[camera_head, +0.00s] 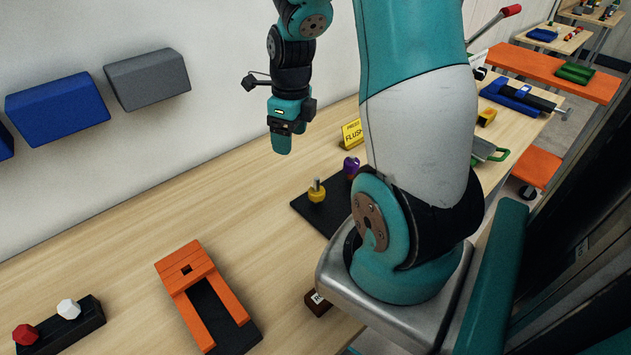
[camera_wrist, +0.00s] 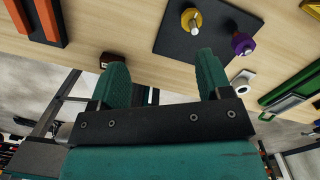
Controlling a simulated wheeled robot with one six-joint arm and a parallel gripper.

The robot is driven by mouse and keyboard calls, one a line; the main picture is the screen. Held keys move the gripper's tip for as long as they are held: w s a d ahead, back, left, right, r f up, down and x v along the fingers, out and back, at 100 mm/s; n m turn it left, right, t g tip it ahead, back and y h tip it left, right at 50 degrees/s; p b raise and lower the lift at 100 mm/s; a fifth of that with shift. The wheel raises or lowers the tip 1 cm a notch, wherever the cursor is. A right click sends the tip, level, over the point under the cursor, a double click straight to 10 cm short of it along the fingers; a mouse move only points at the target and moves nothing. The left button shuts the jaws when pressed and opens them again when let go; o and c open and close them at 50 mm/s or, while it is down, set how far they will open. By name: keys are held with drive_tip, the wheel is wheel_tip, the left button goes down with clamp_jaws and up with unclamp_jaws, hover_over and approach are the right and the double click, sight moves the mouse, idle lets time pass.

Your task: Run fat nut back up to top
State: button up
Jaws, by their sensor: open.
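A black plate (camera_head: 303,207) lies on the wooden table and also shows in the wrist view (camera_wrist: 205,48). On it a yellow nut (camera_head: 317,194) sits low around an upright metal bolt, whose bare shaft sticks out above the nut. In the wrist view the yellow nut (camera_wrist: 186,22) shows near the top edge. A purple nut (camera_head: 350,168) stands behind it on the plate, partly hidden by my arm; it also shows in the wrist view (camera_wrist: 240,46). My gripper (camera_head: 281,146) hangs above the table, apart from both nuts. In the wrist view its two fingers (camera_wrist: 161,72) are spread and empty.
A yellow sign (camera_head: 352,134) stands behind the plate. An orange frame (camera_head: 187,270) and a black block with red and white knobs (camera_head: 88,316) lie at the front left. Blue and grey boxes (camera_head: 150,80) are on the wall. Bare table lies left of the plate.

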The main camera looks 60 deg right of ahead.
drive_tip(key=s+d+f+m, duration=0.2)
drive_tip(key=d+m, duration=0.4)
drive_tip(key=m, duration=0.1)
drive_tip(key=p, duration=0.4)
approach(316, 190)
drive_tip(key=shift+g+h, duration=0.3)
drive_tip(key=f, duration=0.6)
drive_tip(key=w+f, duration=0.1)
drive_tip(key=f, duration=0.3)
drive_tip(key=shift+d+f, duration=0.15)
drive_tip(key=c, duration=0.9)
